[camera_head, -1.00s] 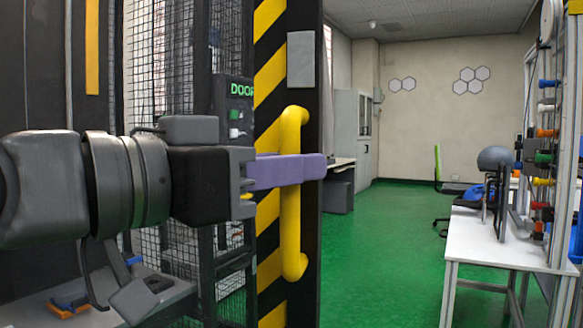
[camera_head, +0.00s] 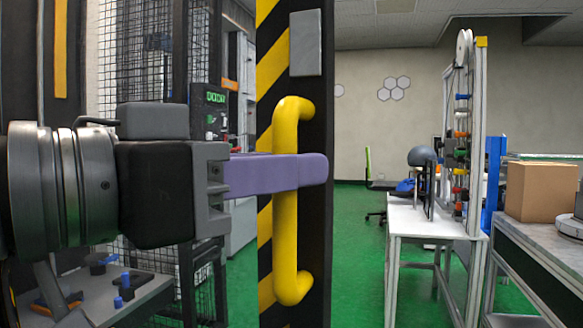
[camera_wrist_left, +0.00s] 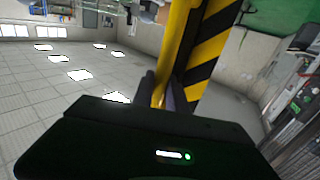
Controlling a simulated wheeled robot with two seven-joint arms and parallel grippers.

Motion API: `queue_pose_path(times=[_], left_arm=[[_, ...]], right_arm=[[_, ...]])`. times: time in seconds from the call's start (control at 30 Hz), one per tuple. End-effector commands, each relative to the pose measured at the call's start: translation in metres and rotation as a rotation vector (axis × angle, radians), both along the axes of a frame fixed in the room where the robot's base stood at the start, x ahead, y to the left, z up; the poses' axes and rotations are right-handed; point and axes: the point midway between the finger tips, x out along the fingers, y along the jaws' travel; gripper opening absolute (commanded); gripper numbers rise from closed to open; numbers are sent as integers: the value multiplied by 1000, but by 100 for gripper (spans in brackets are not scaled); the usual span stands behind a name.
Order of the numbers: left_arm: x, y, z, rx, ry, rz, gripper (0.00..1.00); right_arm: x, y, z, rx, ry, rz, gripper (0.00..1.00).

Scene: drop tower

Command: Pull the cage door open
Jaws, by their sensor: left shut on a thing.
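The cage door (camera_head: 300,130) shows as a black edge with yellow and black stripes. It carries a yellow vertical bar handle (camera_head: 287,240) and a grey plate above it. My left gripper (camera_head: 300,172) comes in from the left, its purple fingers shut around the middle of the handle. In the left wrist view the yellow handle (camera_wrist_left: 172,60) runs between the fingers, beside the striped door edge (camera_wrist_left: 212,45). A gap shows between the door and the dark mesh cage frame (camera_head: 205,60) to its left. My right gripper is not in view.
A white table (camera_head: 420,222) with a helmet (camera_head: 421,156) stands right of the door. Further right, a cardboard box (camera_head: 541,190) sits on a grey bench (camera_head: 530,240). Green floor (camera_head: 350,260) lies clear between door and table. Tools lie on a surface (camera_head: 150,290) at lower left.

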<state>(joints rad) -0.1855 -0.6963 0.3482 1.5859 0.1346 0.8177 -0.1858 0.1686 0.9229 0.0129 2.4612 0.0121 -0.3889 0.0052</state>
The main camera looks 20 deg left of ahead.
Motion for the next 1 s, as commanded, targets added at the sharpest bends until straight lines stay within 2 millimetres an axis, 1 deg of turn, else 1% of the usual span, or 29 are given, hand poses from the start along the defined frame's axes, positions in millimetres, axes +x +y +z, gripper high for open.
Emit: queue_pose_path(times=[0.03,0.33,0.37,0.47,0.77,0.87,1.0], left_arm=[[-2,1,3,-5,-8,2,0],[-2,1,3,-5,-8,1,0],[-2,1,3,-5,-8,1,19],[-2,1,3,-4,-6,1,27],[-2,1,1,-2,-3,-1,27],[-8,4,2,-1,-3,-1,27],[-24,14,3,-3,-4,0,27]], right_arm=[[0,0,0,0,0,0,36],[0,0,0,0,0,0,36],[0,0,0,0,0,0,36],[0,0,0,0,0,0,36],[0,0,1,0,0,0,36],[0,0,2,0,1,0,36],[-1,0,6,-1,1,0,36]])
